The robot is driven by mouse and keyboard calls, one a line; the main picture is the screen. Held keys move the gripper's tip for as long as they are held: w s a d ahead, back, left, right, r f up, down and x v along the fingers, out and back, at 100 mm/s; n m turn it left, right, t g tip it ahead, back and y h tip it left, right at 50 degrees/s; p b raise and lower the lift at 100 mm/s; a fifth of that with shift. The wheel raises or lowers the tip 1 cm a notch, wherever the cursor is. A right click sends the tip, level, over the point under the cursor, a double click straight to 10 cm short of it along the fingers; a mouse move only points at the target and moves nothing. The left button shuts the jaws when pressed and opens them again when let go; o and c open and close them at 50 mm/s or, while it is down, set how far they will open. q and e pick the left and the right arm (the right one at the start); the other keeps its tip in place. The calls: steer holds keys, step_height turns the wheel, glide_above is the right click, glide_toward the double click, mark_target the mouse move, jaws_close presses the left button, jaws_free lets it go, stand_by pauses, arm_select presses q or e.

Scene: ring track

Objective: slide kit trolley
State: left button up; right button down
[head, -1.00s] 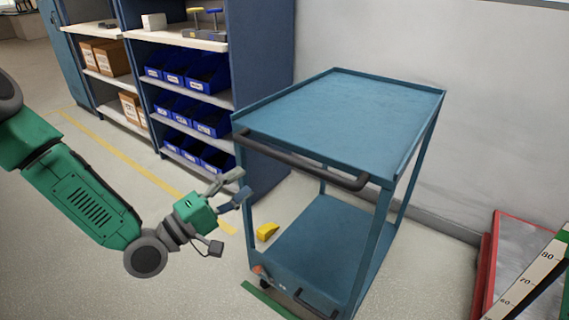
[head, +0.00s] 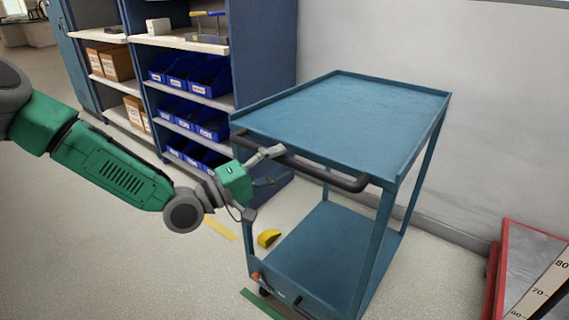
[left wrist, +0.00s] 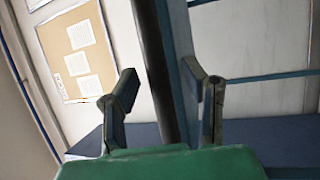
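The blue kit trolley (head: 345,118) stands against the wall, with an empty top tray and a lower shelf (head: 335,245). Its dark push handle (head: 300,161) runs along the near side. My left gripper (head: 272,166) is at the left end of the handle. In the left wrist view its fingers (left wrist: 160,92) are spread, with the dark handle bar (left wrist: 158,70) showing between them. I cannot tell whether either finger touches the bar. My right gripper is not in view.
A yellow wedge (head: 268,238) lies on the floor left of the trolley. Shelving with blue bins (head: 190,75) stands behind on the left. A red-framed item with a numbered scale (head: 535,285) is at lower right. Floor at lower left is clear.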

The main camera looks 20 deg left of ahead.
arm_select(q)
steer(key=shift+x, duration=0.8)
steer(key=shift+a, duration=0.1)
steer(key=shift+a, duration=0.1)
steer(key=shift+c, duration=0.8)
jaws_close()
